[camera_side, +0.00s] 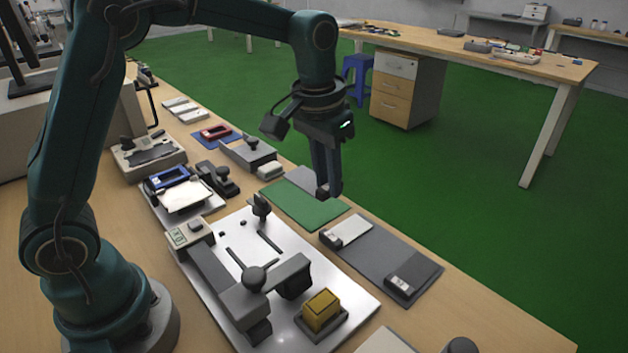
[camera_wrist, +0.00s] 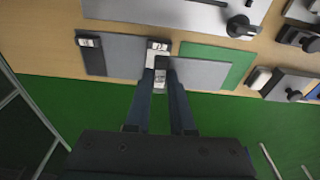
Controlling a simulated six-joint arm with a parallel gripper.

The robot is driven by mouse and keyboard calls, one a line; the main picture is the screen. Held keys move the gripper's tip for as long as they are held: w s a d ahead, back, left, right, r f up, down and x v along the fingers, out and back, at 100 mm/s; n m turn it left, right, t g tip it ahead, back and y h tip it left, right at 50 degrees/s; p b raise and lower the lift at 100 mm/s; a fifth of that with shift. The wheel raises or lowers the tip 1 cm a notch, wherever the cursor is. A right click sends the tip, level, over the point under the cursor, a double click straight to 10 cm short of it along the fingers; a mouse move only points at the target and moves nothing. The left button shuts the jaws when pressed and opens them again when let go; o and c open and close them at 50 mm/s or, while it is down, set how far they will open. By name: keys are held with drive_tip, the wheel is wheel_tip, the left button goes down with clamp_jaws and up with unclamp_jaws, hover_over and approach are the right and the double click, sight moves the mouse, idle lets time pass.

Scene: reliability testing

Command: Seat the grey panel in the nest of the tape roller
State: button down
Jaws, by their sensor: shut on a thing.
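My gripper (camera_side: 328,188) is shut on the grey panel (camera_side: 304,180) and holds it by one end over the green mat. In the wrist view, my gripper (camera_wrist: 160,80) covers that end, and the grey panel (camera_wrist: 203,73) extends to the right. A small pale-labelled piece shows between the fingers. What looks like the tape roller (camera_side: 222,272) stands on a white base plate (camera_side: 345,285), with a grey beam, a black ball knob and dark bars on the plate. Its nest looks empty, partly hidden by the beam. The panel is apart from it.
A grey mat (camera_side: 385,258) with two small end blocks lies to the right of the green mat (camera_side: 310,207). A yellow block (camera_side: 321,309) sits in a holder on the base plate. Other fixtures crowd the bench's left. The table edge is close beyond the mats.

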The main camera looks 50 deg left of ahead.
drive_tip(key=a+n, duration=0.1)
drive_tip(key=n, duration=0.1)
drive_tip(key=s+a+n, duration=0.1)
drive_tip(key=n, duration=0.2)
drive_tip(key=a+n+y, duration=0.1)
drive_tip(key=n, duration=0.2)
drive_tip(key=shift+s+a, duration=0.3)
drive_tip(key=shift+s, duration=0.05)
drive_tip(key=s+a+n+g, duration=0.2)
drive_tip(key=a+n, duration=0.1)
drive_tip(key=n, duration=0.5)
drive_tip(key=n+g+h, duration=0.1)
drive_tip(key=n+g, duration=0.1)
drive_tip(key=n, duration=1.8)
hover_over(237, 235)
drive_tip(key=f, duration=0.4)
drive_tip(key=shift+w+f, duration=0.3)
drive_tip(key=shift+f, duration=2.55)
drive_tip(key=shift+f, duration=0.45)
drive_tip(key=c, duration=0.7)
unclamp_jaws()
